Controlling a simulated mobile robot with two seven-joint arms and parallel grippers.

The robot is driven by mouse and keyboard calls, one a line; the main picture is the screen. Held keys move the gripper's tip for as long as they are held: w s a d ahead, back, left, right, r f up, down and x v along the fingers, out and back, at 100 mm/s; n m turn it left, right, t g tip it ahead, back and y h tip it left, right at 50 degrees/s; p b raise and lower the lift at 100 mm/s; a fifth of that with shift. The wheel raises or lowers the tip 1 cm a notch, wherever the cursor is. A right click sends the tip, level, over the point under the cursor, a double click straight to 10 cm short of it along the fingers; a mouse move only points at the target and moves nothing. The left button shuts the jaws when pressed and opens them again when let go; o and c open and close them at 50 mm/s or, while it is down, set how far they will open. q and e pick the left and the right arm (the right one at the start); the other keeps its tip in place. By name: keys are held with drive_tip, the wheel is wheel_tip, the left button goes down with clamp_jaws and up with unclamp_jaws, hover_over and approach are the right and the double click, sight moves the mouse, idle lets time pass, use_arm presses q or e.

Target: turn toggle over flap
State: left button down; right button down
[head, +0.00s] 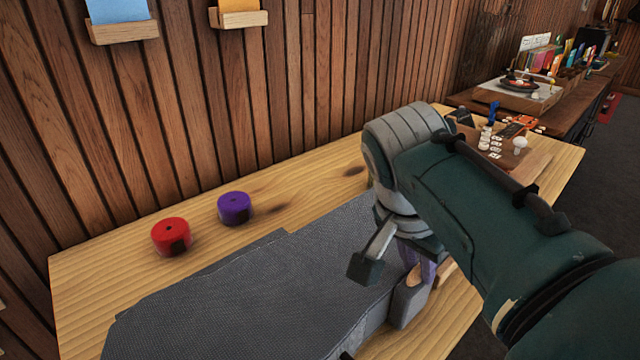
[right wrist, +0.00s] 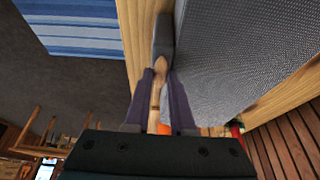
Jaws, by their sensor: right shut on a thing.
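A grey, textured case (head: 270,285) lies on the wooden bench. A small grey flap (head: 406,303) hangs against its right side and also shows in the right wrist view (right wrist: 162,38). A tan wooden toggle (right wrist: 159,68) is at the flap's near end, beside the case wall. My right gripper (right wrist: 165,98) is at the case's right side, its purple fingers on either side of the toggle and shut on it. In the head view my right gripper (head: 425,268) is partly hidden by its own wrist. How far the toggle overlaps the flap is hard to tell. My left gripper is not in view.
Red (head: 171,236) and purple (head: 234,208) round pieces stand behind the case, near the slatted wall. Small white parts and a mushroom-shaped piece (head: 519,143) are at the bench's far right. A blue striped rug (right wrist: 75,30) lies on the floor.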

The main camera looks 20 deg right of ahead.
drive_tip(key=shift+s+r+n+p, duration=0.1)
drive_tip(key=shift+r+n+p, duration=0.05)
drive_tip(key=shift+n+p, duration=0.6)
drive_tip(key=n+p, duration=0.2)
drive_tip(key=n+t+y+p, duration=0.1)
drive_tip(key=p, duration=0.2)
drive_tip(key=shift+s+d+r+n+t, duration=0.1)
drive_tip(key=shift+s+d+n+t, duration=0.1)
drive_tip(key=shift+n+t, duration=0.15)
drive_tip(key=n+t+y+p, duration=0.1)
drive_tip(key=n+p, duration=0.2)
drive_tip(key=n, duration=0.1)
drive_tip(key=shift+d, duration=0.15)
drive_tip(key=shift+d+f+n+y+p, duration=0.1)
drive_tip(key=shift+f+n+y+p, duration=0.15)
drive_tip(key=shift+n+y, duration=0.6)
drive_tip(key=shift+d+n, duration=0.1)
drive_tip(key=shift+n, duration=1.05)
drive_tip(key=shift+f+n+y, duration=0.1)
drive_tip(key=shift+n+y, duration=0.45)
drive_tip(key=shift+n, duration=0.65)
drive_tip(key=shift+d+n+y+b, duration=0.1)
drive_tip(key=shift+n+y+b, duration=0.35)
drive_tip(key=shift+n, duration=0.75)
